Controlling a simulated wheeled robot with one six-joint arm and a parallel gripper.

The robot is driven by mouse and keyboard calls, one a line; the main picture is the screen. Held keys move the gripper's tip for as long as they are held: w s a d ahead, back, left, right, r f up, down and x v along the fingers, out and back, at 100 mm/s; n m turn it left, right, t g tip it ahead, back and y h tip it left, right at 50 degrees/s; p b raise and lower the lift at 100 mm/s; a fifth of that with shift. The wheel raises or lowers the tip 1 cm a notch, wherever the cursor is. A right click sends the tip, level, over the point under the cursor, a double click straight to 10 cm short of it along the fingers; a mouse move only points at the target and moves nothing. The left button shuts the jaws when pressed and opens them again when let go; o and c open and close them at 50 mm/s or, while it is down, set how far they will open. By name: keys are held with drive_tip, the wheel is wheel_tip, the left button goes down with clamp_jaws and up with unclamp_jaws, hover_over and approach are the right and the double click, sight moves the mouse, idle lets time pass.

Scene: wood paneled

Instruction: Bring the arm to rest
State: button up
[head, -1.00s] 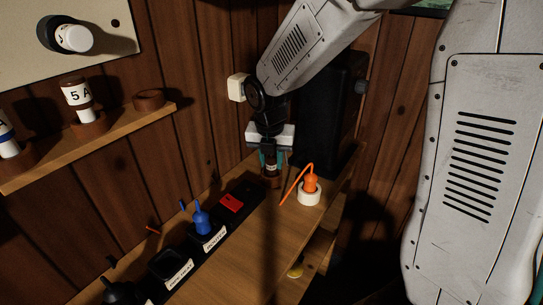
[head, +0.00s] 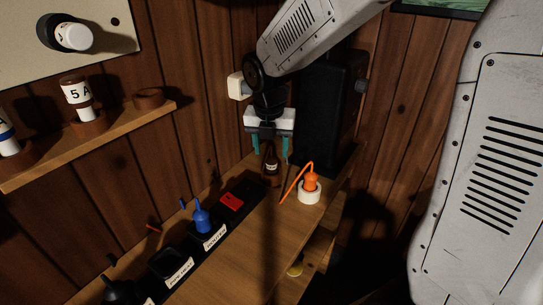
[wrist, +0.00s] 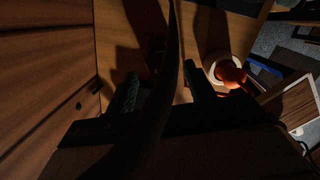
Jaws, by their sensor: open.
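My gripper (head: 270,147) is open, with its two teal fingers pointing down over the far end of the wooden bench (head: 240,255). The fingers appear apart from the bottle. In the wrist view my gripper (wrist: 160,85) shows both fingers spread, with a dark curved shape crossing between them; the bottle is too dark to make out there.
A black box (head: 330,110) stands behind. A shelf (head: 110,140) holds several brown holders at left.

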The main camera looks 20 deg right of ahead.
drive_tip(key=shift+s+a+r, duration=0.1)
drive_tip(key=shift+r, duration=0.8)
drive_tip(key=shift+s+a+r, duration=0.1)
drive_tip(key=shift+r, duration=0.75)
drive_tip(key=shift+s+d+m, duration=0.1)
drive_tip(key=shift+s+m, duration=0.05)
drive_tip(key=shift+m, duration=0.85)
drive_tip(key=s+d+r+m, duration=0.2)
drive_tip(key=s+m, duration=1.1)
drive_tip(key=s+d+r+m+y, duration=0.1)
drive_tip(key=s+r+m, duration=0.1)
drive_tip(key=s+m, duration=1)
drive_tip(key=shift+s+d+r+m, duration=0.3)
drive_tip(key=shift+s+d+m, duration=0.1)
drive_tip(key=shift+m, duration=0.8)
drive_tip(key=shift+f, duration=0.1)
